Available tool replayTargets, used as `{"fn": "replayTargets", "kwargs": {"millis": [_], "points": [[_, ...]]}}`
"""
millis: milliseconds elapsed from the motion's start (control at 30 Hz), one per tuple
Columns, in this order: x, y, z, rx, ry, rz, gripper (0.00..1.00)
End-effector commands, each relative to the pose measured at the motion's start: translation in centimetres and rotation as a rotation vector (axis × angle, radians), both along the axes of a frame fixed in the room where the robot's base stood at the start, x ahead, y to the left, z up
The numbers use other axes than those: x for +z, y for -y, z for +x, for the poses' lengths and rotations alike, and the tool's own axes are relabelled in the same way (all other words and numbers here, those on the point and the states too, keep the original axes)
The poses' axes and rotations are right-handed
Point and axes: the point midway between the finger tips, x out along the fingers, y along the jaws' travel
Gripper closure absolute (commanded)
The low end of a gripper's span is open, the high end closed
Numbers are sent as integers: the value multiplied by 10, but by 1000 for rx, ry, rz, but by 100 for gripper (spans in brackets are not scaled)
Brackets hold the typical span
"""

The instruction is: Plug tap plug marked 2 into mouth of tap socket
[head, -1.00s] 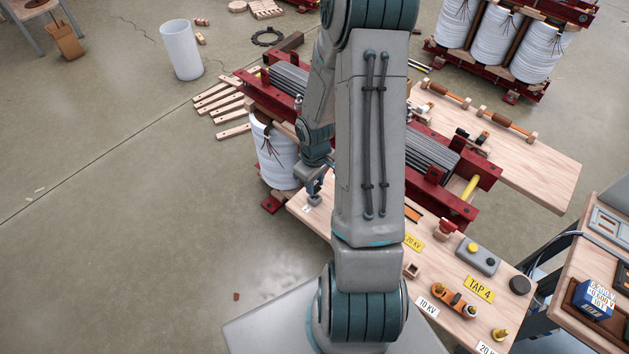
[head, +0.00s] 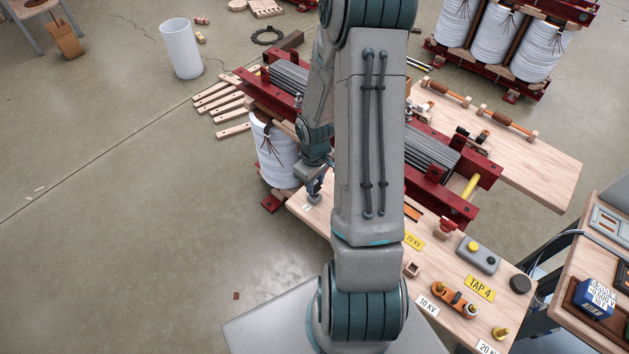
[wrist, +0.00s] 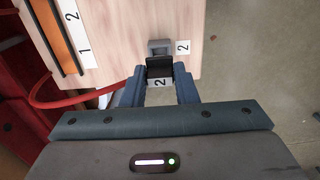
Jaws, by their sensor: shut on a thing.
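The tap plug marked 2 (wrist: 158,83) is held between the fingers of my gripper (wrist: 160,92) in the wrist view. Its white label faces the camera and its dark front end (wrist: 159,67) points at the tap socket. The grey tap socket (wrist: 160,45) sits on the wooden board, close ahead of the plug. Whether the plug's front touches or enters the mouth cannot be told. In the head view my gripper (head: 315,188) is small, at the board's left end, partly hidden by my arm; the plug cannot be made out there.
A white label 2 (wrist: 182,47) lies beside the socket near the board's edge. A red cable (wrist: 75,102) curves left of my gripper. An orange strip (wrist: 57,37) runs along labels 1 and 2. A white-wound coil (head: 275,155) stands close left of my gripper.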

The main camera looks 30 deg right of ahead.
Motion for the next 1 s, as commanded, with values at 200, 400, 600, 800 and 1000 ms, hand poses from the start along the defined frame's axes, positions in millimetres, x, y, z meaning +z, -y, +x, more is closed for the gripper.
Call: {"fn": "replayTargets", "kwargs": {"millis": [200, 400, 600, 800, 1000], "points": [[0, 0, 0, 1, 1, -1, 96], [0, 0, 0, 1, 0, -1, 96], [0, 0, 0, 1, 0, -1, 96], [-5, 0, 0, 1, 0, 0, 96], [-10, 0, 0, 2, 0, 0, 96]]}}
